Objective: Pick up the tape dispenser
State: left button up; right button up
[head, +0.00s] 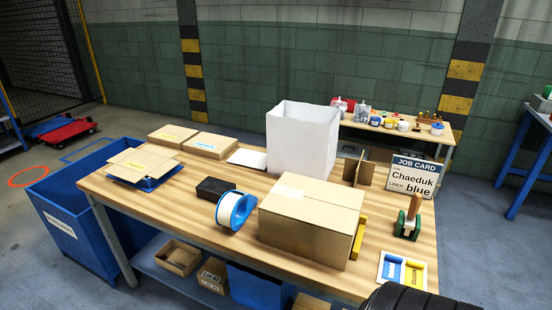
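No item is plainly marked as the tape dispenser. A green tool with an upright wooden handle (408,218) stands at the right of the workbench (400,262); it may be the dispenser, but it is too small to be sure. A large blue-and-white roll (235,210) stands on edge near the front, close to a dark flat block (213,188). Neither of my grippers shows in the head view.
A closed carton (312,219) stands centre front, a yellow item (358,237) beside it. A blue bin (75,230) stands left.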

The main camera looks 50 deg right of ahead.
aim_at(233, 209)
jog(key=z, duration=2.05)
jog(key=i+j, duration=0.05)
jog(key=j, duration=0.05)
